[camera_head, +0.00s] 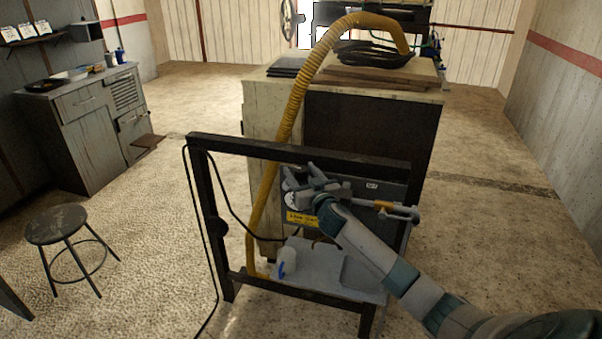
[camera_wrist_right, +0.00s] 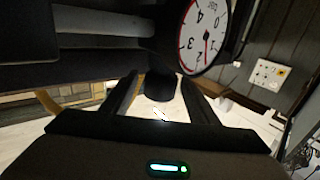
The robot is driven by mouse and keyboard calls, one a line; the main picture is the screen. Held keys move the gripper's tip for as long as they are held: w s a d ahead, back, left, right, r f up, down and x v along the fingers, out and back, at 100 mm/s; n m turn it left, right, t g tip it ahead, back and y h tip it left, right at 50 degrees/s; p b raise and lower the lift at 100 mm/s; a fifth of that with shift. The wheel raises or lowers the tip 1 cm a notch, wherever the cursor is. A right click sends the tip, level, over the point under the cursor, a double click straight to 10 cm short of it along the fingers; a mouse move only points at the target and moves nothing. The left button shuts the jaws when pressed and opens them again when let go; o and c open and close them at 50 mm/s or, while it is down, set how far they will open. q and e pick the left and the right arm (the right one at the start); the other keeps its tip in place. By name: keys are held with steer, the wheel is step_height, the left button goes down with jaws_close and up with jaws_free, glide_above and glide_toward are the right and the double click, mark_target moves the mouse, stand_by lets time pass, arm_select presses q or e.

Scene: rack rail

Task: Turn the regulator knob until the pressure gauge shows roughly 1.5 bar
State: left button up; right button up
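The pressure gauge (camera_head: 291,201) is a white dial on the panel in the black frame, partly covered by my right gripper in the head view. In the right wrist view the gauge (camera_wrist_right: 204,36) shows at an angle, with its numbers rotated and a red needle pointing down in the picture; I cannot read an exact value. The regulator knob (camera_wrist_right: 160,87) is a dark cylinder beside the gauge. My right gripper (camera_head: 298,179) is at the panel. Its two fingers (camera_wrist_right: 160,80) stand apart on either side of the knob, with visible gaps. My left gripper is not in view.
A black frame (camera_head: 300,150) surrounds the panel, with a yellow hose (camera_head: 290,110) running up behind it. A white bottle (camera_head: 287,264) stands on the lower shelf. A stool (camera_head: 56,224) is at left.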

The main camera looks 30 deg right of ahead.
mark_target(304, 177)
steer(key=shift+s+a+f, duration=0.1)
steer(key=shift+s, duration=0.35)
steer(key=s, duration=0.2)
steer(key=s+a+b, duration=0.1)
steer(key=s, duration=0.1)
steer(key=shift+s, duration=0.2)
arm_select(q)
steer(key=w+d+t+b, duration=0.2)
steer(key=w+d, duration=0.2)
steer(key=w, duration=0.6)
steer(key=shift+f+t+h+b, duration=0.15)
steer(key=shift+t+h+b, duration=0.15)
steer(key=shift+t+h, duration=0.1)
arm_select(e)
steer(key=s+a, duration=0.2)
steer(key=s, duration=0.9)
steer(key=shift+s, duration=0.4)
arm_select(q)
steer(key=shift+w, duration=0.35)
arm_select(e)
steer(key=shift+a, duration=0.1)
